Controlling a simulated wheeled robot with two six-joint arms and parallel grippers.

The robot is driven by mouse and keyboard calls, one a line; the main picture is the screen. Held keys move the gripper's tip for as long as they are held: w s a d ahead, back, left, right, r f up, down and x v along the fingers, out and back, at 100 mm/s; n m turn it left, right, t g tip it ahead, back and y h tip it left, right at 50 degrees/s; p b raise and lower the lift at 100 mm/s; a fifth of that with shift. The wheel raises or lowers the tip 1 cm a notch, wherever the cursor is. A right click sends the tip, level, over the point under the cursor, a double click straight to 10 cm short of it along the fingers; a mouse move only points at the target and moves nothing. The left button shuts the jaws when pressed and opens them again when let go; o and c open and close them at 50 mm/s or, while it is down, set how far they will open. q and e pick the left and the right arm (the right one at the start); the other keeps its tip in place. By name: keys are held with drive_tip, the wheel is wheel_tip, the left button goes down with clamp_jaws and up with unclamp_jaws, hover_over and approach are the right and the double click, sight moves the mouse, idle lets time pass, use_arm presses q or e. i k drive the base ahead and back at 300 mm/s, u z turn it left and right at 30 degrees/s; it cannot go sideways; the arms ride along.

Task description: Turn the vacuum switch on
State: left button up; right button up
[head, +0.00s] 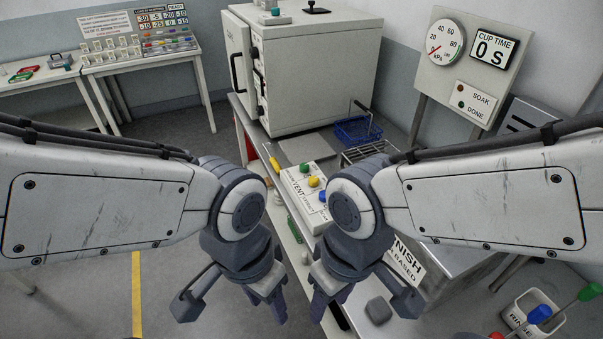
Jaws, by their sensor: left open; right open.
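A white control box (298,186) stands on the bench in the middle, beyond my grippers. It carries a green knob (304,169), a yellow knob (313,182) and a blue knob (323,195). A label on it reads VENT; the other lettering is too small to read surely, so I cannot tell which control is the vacuum switch. My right arm hides part of the box's right side. My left gripper (234,302) and my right gripper (366,300) are both open and empty, pointing down on the near side of the box, apart from it.
A large grey cabinet (310,75) stands behind the box. A blue basket (357,130) sits beside the cabinet. A rinse container (522,318) is at the lower right.

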sight(304, 168)
drive_tip(key=z, duration=0.25)
drive_tip(key=k, duration=0.25)
drive_tip(key=u, duration=1.1)
drive_tip(key=i, duration=1.15)
drive_tip(key=z, duration=0.75)
